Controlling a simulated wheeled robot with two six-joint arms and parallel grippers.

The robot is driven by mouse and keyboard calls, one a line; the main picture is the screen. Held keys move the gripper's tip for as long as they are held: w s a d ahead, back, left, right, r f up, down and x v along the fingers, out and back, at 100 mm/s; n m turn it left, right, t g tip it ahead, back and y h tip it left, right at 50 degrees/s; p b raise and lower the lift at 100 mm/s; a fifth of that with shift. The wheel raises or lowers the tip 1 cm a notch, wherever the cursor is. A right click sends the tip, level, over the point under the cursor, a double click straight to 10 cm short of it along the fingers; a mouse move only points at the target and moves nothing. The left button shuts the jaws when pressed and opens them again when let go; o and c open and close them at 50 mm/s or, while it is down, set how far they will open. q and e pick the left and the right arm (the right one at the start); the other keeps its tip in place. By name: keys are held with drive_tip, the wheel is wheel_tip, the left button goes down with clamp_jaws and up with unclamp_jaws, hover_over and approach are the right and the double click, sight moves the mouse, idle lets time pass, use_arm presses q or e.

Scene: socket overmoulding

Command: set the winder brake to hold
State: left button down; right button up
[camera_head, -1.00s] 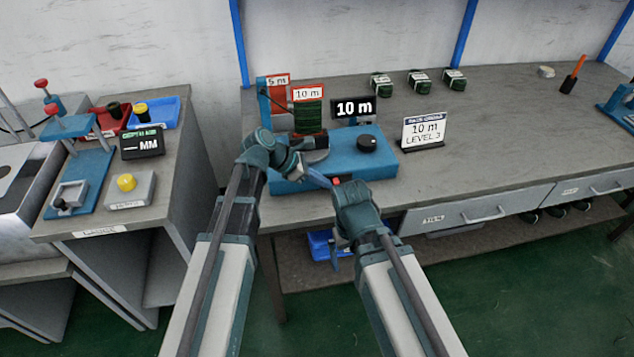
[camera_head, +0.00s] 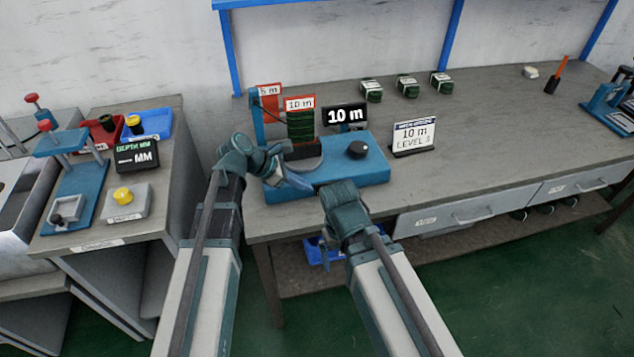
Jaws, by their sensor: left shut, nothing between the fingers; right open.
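The winder is a blue box (camera_head: 362,172) on the bench with a dark round knob (camera_head: 357,149) on top. A green-wound spool (camera_head: 301,125) stands at its back left, and a black display (camera_head: 345,114) behind it reads "10 m". I cannot tell which part is the brake. My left gripper (camera_head: 297,181) is shut and empty, over the front left of the blue box; whether it touches is unclear. My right gripper (camera_head: 327,238) is open and empty, low at the bench's front edge; its wrist covers part of the box's front and its fingers are hard to see.
Several dark green coils (camera_head: 407,86) lie at the back. A screwdriver-like tool (camera_head: 556,75) stands farther right. A side table (camera_head: 168,190) with a gauge stands left. The bench's middle right is clear.

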use_arm(q)
drive_tip(key=p+v, duration=0.3)
drive_tip(key=v, duration=0.3)
use_arm(e)
wheel_tip(320, 180, up, 4)
drive_tip(key=shift+r, duration=0.25)
use_arm(q)
drive_tip(key=shift+r, duration=0.1)
drive_tip(key=s+d+m+g+y+p, duration=0.2)
drive_tip(key=s+m+y+p, duration=0.4)
drive_tip(key=s+m, duration=1.1)
drive_tip(key=shift+d+f+m+g+y, duration=0.3)
drive_tip(key=shift+m+y, duration=1.7)
drive_tip(key=shift+m, duration=1.9)
use_arm(e)
drive_tip(key=shift+r, duration=2.85)
use_arm(q)
drive_tip(key=shift+s, duration=0.1)
